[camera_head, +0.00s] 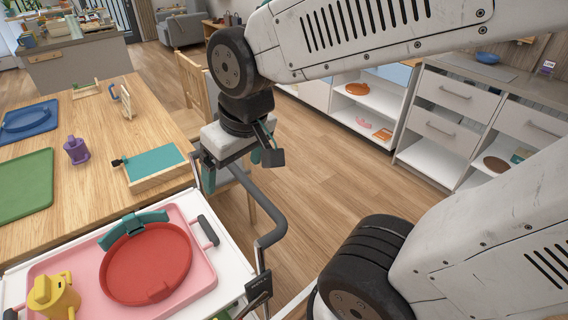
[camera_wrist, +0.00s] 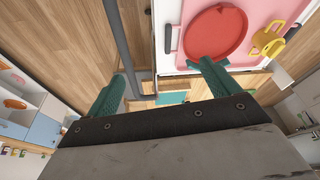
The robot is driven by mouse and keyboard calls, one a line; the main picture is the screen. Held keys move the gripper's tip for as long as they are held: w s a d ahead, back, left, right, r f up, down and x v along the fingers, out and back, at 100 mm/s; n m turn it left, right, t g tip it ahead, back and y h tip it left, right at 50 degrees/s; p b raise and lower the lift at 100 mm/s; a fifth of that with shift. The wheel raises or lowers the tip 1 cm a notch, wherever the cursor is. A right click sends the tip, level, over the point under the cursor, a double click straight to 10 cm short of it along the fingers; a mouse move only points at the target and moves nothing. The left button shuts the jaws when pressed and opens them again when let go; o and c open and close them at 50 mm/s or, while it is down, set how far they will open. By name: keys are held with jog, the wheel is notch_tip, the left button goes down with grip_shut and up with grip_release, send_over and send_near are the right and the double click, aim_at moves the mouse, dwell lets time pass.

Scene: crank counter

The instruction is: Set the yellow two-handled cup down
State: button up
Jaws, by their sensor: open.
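The yellow two-handled cup (camera_head: 53,296) stands upright at the left of the pink tray (camera_head: 205,262), beside a red oval dish (camera_head: 147,263); the bottom picture edge cuts it off. In the wrist view the cup (camera_wrist: 267,42) is at the upper right, next to the red dish (camera_wrist: 215,32). My gripper (camera_head: 240,168) is open with nothing between its teal fingers. It hangs beyond the tray, up and right of the cup and well apart from it. In the wrist view the open fingers (camera_wrist: 160,84) show wide apart.
The pink tray lies on a white cart (camera_head: 183,204) with a grey rail (camera_head: 270,205). A teal piece (camera_head: 135,228) sits at the dish's far edge. A wooden table (camera_head: 105,128) behind holds a purple cup (camera_head: 76,150), a teal-topped box (camera_head: 155,167) and trays. Open floor lies right.

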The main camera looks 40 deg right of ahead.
jog(key=s+d+r+m+g, duration=0.1)
jog(key=s+d+r+g, duration=0.1)
jog(key=s+d, duration=0.3)
jog(key=s+r, duration=0.1)
jog(key=s, duration=0.3)
jog(key=shift+h, duration=0.4)
jog(key=shift+a, duration=0.1)
